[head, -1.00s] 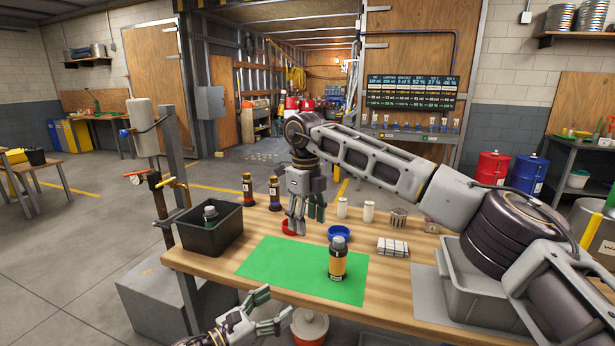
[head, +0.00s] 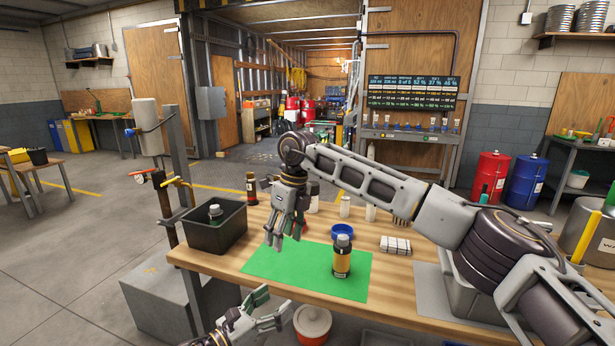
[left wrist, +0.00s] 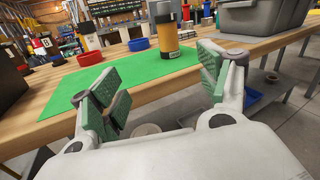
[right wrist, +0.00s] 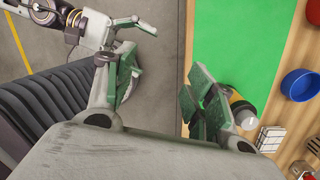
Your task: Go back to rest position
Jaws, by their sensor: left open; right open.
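A black bottle with an orange label and grey cap (head: 342,262) stands upright on the green mat (head: 290,268). It shows in the left wrist view (left wrist: 167,32) beyond my fingers, and partly behind a finger in the right wrist view (right wrist: 243,112). My left gripper (head: 268,311) is open and empty in front of the table's near edge, low in the head view. The left gripper also shows at the top left of the right wrist view (right wrist: 128,45).
A black bin (head: 220,236) holding a bottle stands at the table's left end. A grey tub (head: 480,302) is at the right, partly behind my right arm.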

